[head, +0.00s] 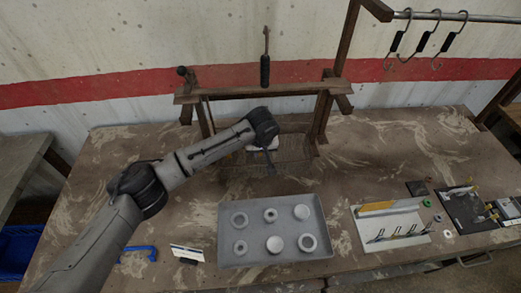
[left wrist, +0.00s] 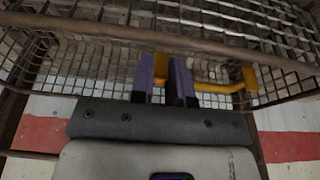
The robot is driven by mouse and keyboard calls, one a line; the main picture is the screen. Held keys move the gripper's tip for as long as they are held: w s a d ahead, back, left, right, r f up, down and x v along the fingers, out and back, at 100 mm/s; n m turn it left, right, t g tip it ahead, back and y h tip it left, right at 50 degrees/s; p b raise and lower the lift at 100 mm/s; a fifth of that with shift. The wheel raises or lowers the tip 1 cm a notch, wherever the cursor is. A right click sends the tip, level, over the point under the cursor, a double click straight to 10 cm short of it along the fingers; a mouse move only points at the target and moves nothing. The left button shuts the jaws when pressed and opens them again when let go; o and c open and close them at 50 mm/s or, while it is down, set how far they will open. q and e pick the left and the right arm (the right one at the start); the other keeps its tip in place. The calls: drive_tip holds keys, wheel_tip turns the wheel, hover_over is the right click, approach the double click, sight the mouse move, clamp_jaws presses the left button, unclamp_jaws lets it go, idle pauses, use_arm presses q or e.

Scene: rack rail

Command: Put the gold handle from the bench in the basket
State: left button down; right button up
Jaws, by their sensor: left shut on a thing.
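The gold handle (left wrist: 213,87) is between the purple fingers of my left gripper (left wrist: 163,82) in the left wrist view. The gripper is shut on it, and its bar sticks out to the right. The wire basket (left wrist: 60,52) spans the top of that view, its mesh behind and around the fingers. I cannot tell whether the handle touches the mesh. In the head view my left gripper (head: 268,165) is at the basket (head: 296,148) under the wooden frame, and the handle cannot be made out there. My right gripper is out of view.
A grey tray (head: 226,222) with several round parts stands in front. A blue handle (head: 138,254) and a small card (head: 187,251) lie to its left. A white rack (head: 408,222) and a dark board (head: 470,215) stand at right. Hooks (head: 424,40) hang from a rail.

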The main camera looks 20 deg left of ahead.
use_arm(q)
drive_tip(key=shift+f, duration=0.1)
drive_tip(key=shift+f+p, duration=0.4)
drive_tip(key=shift+f, duration=0.15)
drive_tip(key=c, duration=1.1)
unclamp_jaws()
drive_tip(key=shift+r, duration=0.1)
drive_tip(key=shift+r+b, duration=0.25)
drive_tip(key=shift+b, duration=0.15)
drive_tip(key=p+v, duration=0.2)
drive_tip(key=v, duration=1)
drive_tip(key=shift+r, duration=0.3)
drive_tip(key=shift+d, duration=0.1)
